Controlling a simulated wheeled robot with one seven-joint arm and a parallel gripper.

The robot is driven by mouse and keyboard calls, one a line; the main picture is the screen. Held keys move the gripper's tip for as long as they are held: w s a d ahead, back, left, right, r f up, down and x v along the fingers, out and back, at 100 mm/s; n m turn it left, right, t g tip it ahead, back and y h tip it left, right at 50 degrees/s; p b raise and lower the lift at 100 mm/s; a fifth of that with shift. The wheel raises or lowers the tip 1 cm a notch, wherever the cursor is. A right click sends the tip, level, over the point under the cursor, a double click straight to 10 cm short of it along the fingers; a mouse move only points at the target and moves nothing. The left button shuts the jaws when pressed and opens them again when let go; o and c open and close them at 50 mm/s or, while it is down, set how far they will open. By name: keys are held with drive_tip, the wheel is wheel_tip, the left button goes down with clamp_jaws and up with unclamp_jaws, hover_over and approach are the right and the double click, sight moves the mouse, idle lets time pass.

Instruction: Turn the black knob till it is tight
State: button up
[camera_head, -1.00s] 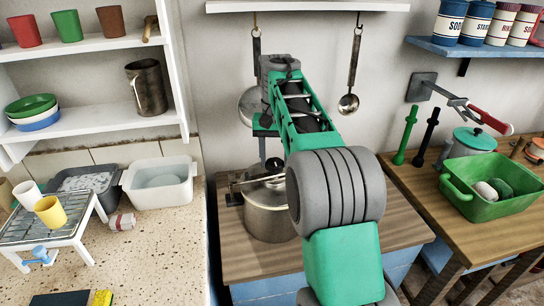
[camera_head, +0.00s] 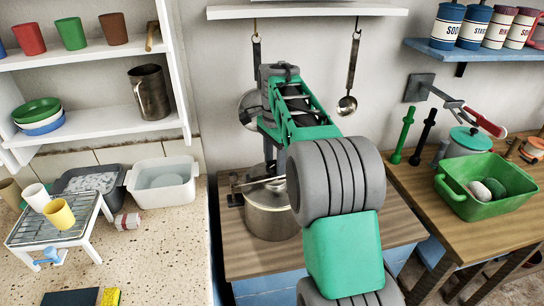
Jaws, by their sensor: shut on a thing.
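A steel pot (camera_head: 272,220) with a flat lid and a bar across its top stands on the wooden counter in the middle. My arm comes down over it from the front right and hides the right part of the pot and lid. My gripper (camera_head: 270,164) points down at the middle of the lid, small and partly shaded. It is shut on the black knob, which it and the arm now cover almost wholly. I cannot make out the knob's angle or any gap beneath it.
A ladle (camera_head: 347,104) and a pan (camera_head: 249,110) hang on the wall behind. A green basin (camera_head: 487,205) stands on the right table. A white tub (camera_head: 162,183) and a rack (camera_head: 62,220) stand at the left. The counter in front of the pot is clear.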

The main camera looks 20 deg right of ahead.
sight(275, 165)
drive_tip(key=m+p, duration=0.2)
drive_tip(key=m, duration=0.3)
drive_tip(key=shift+m, duration=0.4)
drive_tip(key=shift+f, duration=0.1)
drive_tip(key=o, duration=1.4)
drive_tip(key=shift+c, duration=0.2)
drive_tip(key=shift+r, duration=0.45)
wheel_tip(275, 165, up, 7)
drive_tip(key=shift+r, duration=0.1)
